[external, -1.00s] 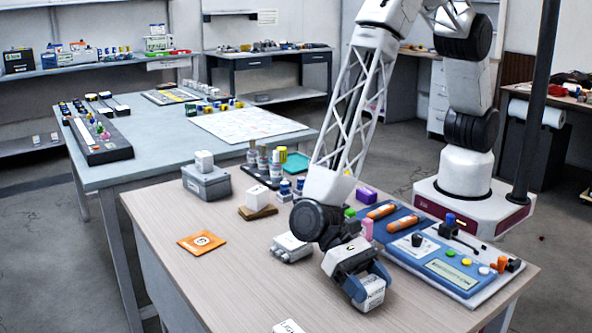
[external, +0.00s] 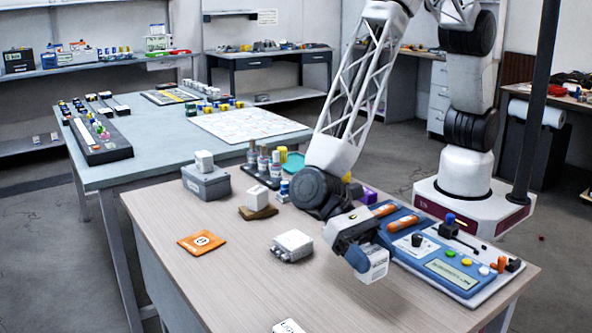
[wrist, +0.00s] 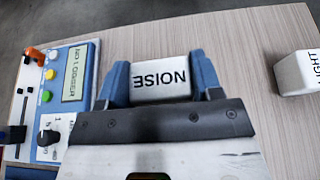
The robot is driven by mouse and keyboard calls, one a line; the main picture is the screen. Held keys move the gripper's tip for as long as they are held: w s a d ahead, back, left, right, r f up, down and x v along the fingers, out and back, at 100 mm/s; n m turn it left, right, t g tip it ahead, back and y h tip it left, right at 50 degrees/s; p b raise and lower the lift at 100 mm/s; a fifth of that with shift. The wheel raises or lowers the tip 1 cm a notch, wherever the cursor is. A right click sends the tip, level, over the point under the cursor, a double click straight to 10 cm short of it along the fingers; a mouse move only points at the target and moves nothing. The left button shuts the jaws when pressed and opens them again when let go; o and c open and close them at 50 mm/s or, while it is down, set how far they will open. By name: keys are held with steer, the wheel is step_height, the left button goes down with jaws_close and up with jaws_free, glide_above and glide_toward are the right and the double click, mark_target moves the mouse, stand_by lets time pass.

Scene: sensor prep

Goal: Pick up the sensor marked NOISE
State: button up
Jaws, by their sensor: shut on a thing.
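The white sensor block marked NOISE (wrist: 160,80) is between the blue fingers of my gripper (wrist: 160,84) in the wrist view, its lettering upside down there. In the external view the block (external: 374,266) hangs from my gripper (external: 362,256), which is shut on it. The block appears raised above the wooden table (external: 225,290), to the left of the blue panel. Part of the block is hidden by the finger in the external view.
A blue logger panel (external: 440,262) with knobs and a display lies to the right. A white block marked LIGHT (wrist: 300,72) sits near the front table edge. A white device (external: 292,245) and an orange card (external: 201,242) lie to the left. The front-left tabletop is clear.

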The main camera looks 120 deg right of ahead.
mark_target(373, 251)
steer(key=shift+r, duration=1.55)
